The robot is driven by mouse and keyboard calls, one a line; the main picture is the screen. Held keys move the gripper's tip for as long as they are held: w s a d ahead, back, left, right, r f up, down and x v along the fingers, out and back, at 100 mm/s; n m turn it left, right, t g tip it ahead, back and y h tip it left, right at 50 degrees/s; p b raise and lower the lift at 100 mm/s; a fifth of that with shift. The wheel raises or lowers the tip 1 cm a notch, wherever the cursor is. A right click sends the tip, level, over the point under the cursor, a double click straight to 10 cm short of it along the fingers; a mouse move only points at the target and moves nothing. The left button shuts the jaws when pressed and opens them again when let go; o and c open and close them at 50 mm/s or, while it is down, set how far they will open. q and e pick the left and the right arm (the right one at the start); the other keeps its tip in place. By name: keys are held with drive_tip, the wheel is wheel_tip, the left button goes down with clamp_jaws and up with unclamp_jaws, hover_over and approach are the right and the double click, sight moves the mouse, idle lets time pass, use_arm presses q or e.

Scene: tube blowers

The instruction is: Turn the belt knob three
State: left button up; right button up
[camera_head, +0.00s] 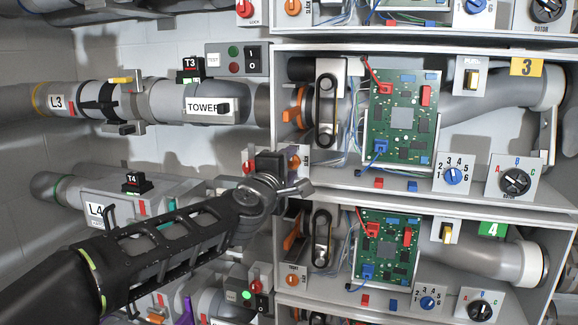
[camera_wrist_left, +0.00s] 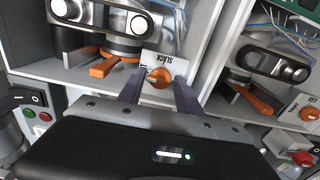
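The belt knob of unit three is an orange knob (camera_wrist_left: 159,77) on a white plate marked SLACK in the left wrist view. In the head view this knob (camera_head: 294,162) shows at the lower left of unit 3, partly covered by my gripper. My left gripper (camera_wrist_left: 158,88) is open, with one dark finger on each side of the knob; I cannot tell whether they touch it. In the head view the left gripper (camera_head: 280,164) is at the knob plate, its fingers largely hidden. Unit 3's belt (camera_head: 326,102) runs round two rollers above. My right gripper is not in view.
An orange lever (camera_head: 296,106) stands beside the belt of unit 3. A green circuit board (camera_head: 402,115), selector knob (camera_head: 453,175) and rotor knob (camera_head: 515,181) sit to the right. Unit 4 below has its own orange knob (camera_head: 292,280). A red knob (camera_head: 254,286) is nearby.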

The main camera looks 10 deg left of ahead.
use_arm(q)
drive_tip(key=shift+s, duration=0.1)
drive_tip(key=s, duration=0.7)
drive_tip(key=shift+s+a, duration=0.25)
drive_tip(key=shift+s, duration=0.05)
